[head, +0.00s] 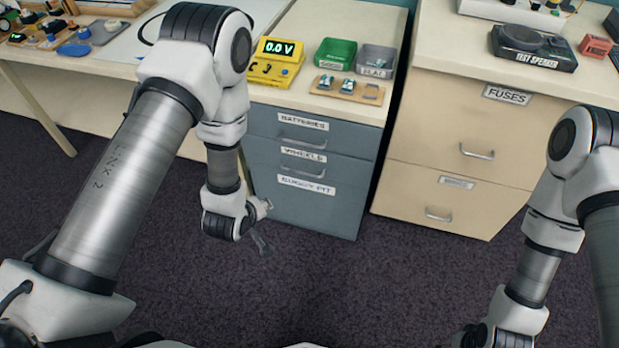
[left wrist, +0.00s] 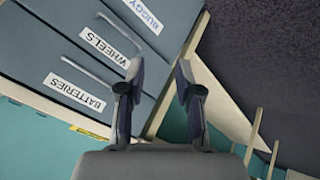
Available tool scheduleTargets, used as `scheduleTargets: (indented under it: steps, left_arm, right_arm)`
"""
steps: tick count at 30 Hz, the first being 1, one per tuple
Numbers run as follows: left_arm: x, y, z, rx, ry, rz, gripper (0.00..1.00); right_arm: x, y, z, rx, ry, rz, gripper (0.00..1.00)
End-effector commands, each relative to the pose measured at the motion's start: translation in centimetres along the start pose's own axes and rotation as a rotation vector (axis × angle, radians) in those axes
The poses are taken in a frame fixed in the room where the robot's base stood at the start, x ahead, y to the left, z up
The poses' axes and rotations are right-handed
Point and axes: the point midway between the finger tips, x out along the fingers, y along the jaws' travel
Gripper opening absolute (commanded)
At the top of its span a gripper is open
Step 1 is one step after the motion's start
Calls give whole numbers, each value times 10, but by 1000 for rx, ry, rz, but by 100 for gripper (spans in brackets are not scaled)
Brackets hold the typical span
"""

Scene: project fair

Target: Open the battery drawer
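The battery drawer (head: 272,124) is the top drawer of a blue-grey cabinet, with a white BATTERIES label and a bar handle (head: 301,142) below the label. It looks closed, flush with the drawers under it. In the left wrist view the drawer (left wrist: 50,100) is tilted at the lower left. My left gripper (head: 264,226) is low in front of the cabinet's left side, below the handle and apart from it. In the left wrist view its fingers (left wrist: 158,88) are spread with nothing between them.
A yellow meter (head: 272,72), a green bin (head: 336,53) and a grey bin (head: 376,60) stand on top. A beige FUSES cabinet (head: 455,115) stands to the right. The carpet (head: 310,270) in front is clear.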

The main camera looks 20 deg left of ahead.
Motion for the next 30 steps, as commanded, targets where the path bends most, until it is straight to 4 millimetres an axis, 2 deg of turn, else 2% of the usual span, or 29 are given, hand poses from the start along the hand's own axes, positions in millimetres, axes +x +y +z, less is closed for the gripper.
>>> scheduleTargets:
  steps: [1,3,6,9,15,24,30]
  left_arm:
    - [53,8,0,-117,81,94,35]
    - [81,38,-20,-307,170,242,35]
    - [100,76,-45,-532,235,448,35]
    - [102,103,-63,-679,249,599,35]
    - [102,126,-80,-767,245,691,35]
    - [145,151,-103,-765,244,686,35]
    - [154,158,-110,-764,244,682,35]
  right_arm:
    - [63,0,0,-1,1,0,56]
    - [99,1,-1,-1,1,0,56]
    - [138,1,0,0,1,0,56]
    - [158,1,0,0,1,0,56]
    - [163,1,-1,0,1,0,56]
    - [175,1,0,0,1,0,56]
    - [176,1,0,0,1,0,56]
